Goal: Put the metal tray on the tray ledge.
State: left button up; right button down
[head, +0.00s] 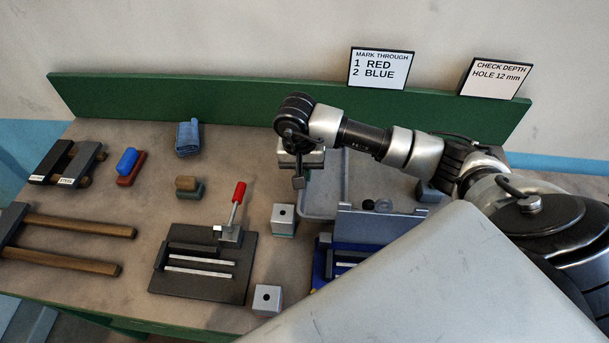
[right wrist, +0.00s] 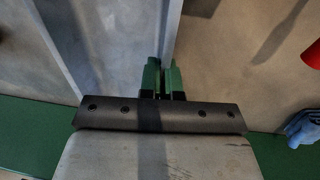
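The metal tray (head: 324,203) is a shallow grey tray at the back of the bench, right of the middle, partly hidden behind my right arm. Its left wall and near left corner show in the head view. In the right wrist view, its grey wall (right wrist: 168,35) runs between the green fingers of my right gripper (right wrist: 162,78). These fingers are close together on the wall. In the head view my right gripper (head: 299,182) points down at the tray's left side. I cannot tell which part is the tray ledge. My left gripper is not in view.
A toggle clamp (head: 231,232) with a red handle stands on a dark plate. Two grey blocks (head: 283,220) with holes, a blue fixture (head: 322,265), brushes (head: 127,163), a blue cloth (head: 187,138) and wooden rails (head: 75,225) lie around. A green back panel (head: 190,97) closes the rear.

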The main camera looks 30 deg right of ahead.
notch_tip(320, 180, down, 2)
jog(key=shift+f, duration=0.4)
jog(key=shift+f, duration=0.1)
jog(key=shift+f, duration=0.1)
jog(key=c, duration=1.4)
grip_release()
jog(key=shift+o, duration=0.2)
